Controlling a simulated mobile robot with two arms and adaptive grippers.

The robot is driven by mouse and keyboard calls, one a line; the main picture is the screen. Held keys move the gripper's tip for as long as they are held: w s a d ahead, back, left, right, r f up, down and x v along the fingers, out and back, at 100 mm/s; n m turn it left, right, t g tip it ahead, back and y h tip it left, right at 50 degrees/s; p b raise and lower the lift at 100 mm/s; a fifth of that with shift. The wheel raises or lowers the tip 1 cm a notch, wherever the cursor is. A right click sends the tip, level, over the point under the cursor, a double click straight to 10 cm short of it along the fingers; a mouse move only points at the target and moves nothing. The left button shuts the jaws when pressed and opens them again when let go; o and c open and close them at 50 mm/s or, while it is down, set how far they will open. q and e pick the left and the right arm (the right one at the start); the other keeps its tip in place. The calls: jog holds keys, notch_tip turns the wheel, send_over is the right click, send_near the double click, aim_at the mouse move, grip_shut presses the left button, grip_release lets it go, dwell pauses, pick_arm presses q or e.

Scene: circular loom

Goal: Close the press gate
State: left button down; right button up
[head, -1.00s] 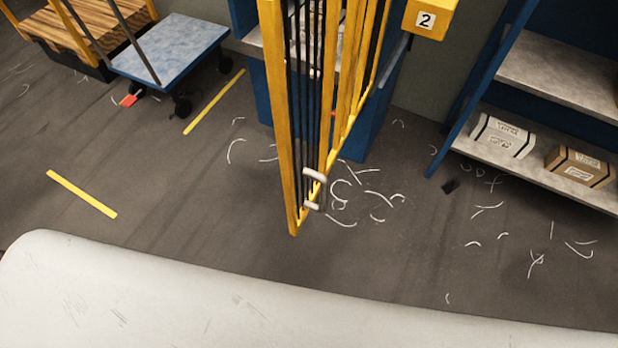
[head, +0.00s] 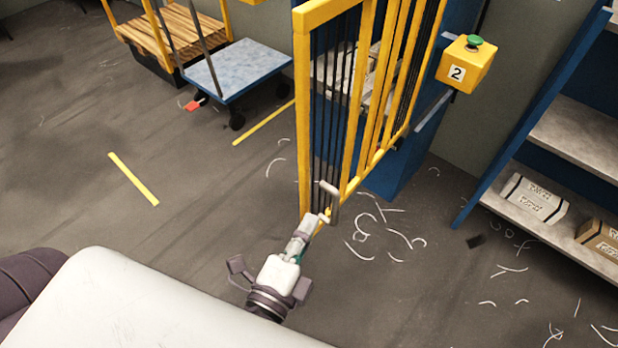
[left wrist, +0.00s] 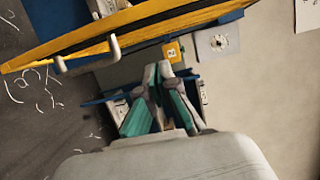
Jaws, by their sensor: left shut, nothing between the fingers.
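The press gate (head: 352,100) is a yellow frame with black bars. It stands open, swung out from the blue press towards me; its yellow frame also shows in the left wrist view (left wrist: 190,18). A grey bar handle (head: 333,203) is fixed near its lower free edge; it shows in the left wrist view (left wrist: 88,60) too. My left gripper (head: 318,219) is shut and empty, close to the handle in the head view. In the left wrist view, its fingertips (left wrist: 158,72) appear apart from the handle, to its right. My right gripper is not in view.
A yellow box marked 2 with a green button (head: 466,63) is on the press side. Shelves with packages (head: 535,200) stand at right. A blue-topped cart (head: 238,67) is at back left. Scrap strands litter the floor; the floor left of the gate is mostly clear.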

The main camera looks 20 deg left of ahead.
aim_at(308, 183)
pick_arm(q)
jog(key=w+a+p, duration=0.1)
jog(key=w, duration=0.2)
jog(key=w+a+p, duration=0.1)
jog(key=w+p, duration=0.1)
jog(key=w, duration=0.1)
jog(key=w+a+p, duration=0.1)
jog(key=w+p, duration=0.1)
jog(key=w, duration=0.1)
jog(key=shift+a, duration=0.1)
